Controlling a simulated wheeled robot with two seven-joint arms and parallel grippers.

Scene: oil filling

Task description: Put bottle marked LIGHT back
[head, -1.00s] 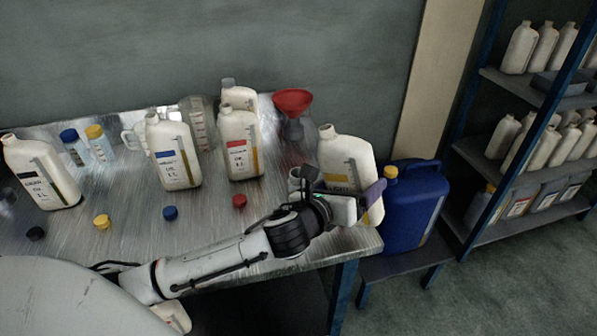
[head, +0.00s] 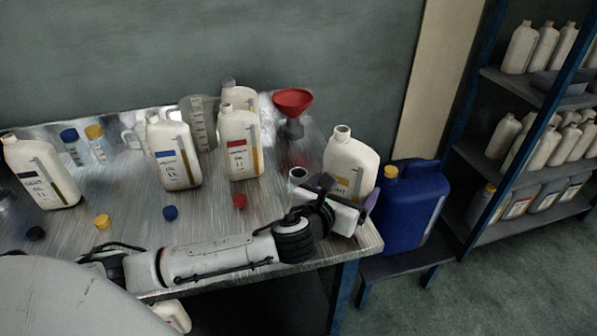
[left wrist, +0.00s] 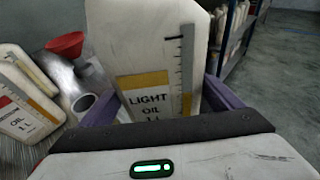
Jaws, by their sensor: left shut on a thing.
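The LIGHT bottle is white with a yellow label and an open neck. It stands nearly upright at the right end of the table in the head view (head: 350,160). My left gripper (head: 345,203) is shut around its lower part, and its jaws hide the base, so I cannot tell whether it touches the table. In the left wrist view the bottle (left wrist: 150,55) sits between the purple fingers (left wrist: 165,108), with its LIGHT OIL label facing the camera. My right gripper is not in view.
A red-labelled bottle (head: 240,140), a blue-labelled bottle (head: 174,150) and a red funnel (head: 294,101) stand left of it. A small open cylinder (head: 298,174) is close to the gripper. A blue canister (head: 412,205) stands beyond the table's right edge. Loose caps lie in front.

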